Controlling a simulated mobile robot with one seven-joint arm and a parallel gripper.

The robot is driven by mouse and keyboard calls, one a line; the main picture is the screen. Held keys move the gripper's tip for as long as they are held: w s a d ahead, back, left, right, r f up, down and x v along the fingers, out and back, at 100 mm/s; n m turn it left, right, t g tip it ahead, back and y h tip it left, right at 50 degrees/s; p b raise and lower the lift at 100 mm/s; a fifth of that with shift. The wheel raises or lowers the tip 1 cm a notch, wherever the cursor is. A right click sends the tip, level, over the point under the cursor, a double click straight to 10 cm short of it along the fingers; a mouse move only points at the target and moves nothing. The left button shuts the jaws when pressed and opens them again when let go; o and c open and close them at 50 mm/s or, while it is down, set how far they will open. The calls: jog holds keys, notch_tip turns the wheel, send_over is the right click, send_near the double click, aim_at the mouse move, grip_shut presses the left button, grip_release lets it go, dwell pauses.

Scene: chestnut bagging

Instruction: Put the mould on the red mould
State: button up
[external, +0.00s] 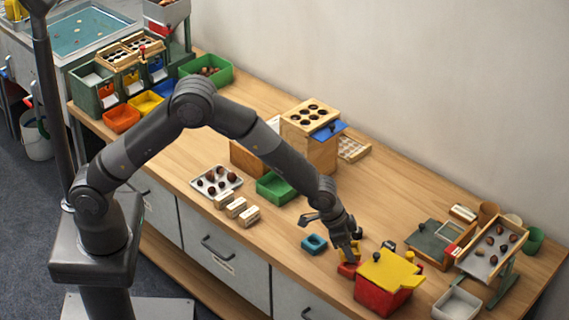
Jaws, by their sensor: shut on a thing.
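The red mould (346,270) is a small red block on the wooden table, at the left side of a red box with a yellow top. My gripper (352,256) points down just above the red mould and is shut on a small yellow mould (360,246), which my fingers partly hide. I cannot tell whether the yellow mould touches the red one. A blue mould (314,243) with a hole in its middle lies on the table to the left of my gripper.
The red box (380,299) with a yellow top (392,270) stands close to my gripper's right. A green tray (275,188), small pale blocks (236,208) and a chestnut tray (217,182) lie to the left. A tilted chestnut tray (484,264) and a white bin (457,304) stand at the right.

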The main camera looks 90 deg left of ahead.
aim_at(349, 264)
jog(key=shift+w+a+f, duration=0.4)
jog(key=shift+a+f, duration=0.05)
jog(key=shift+a, duration=0.15)
jog(key=shift+f, duration=2)
jog(key=shift+f, duration=0.1)
jog(key=o, duration=1)
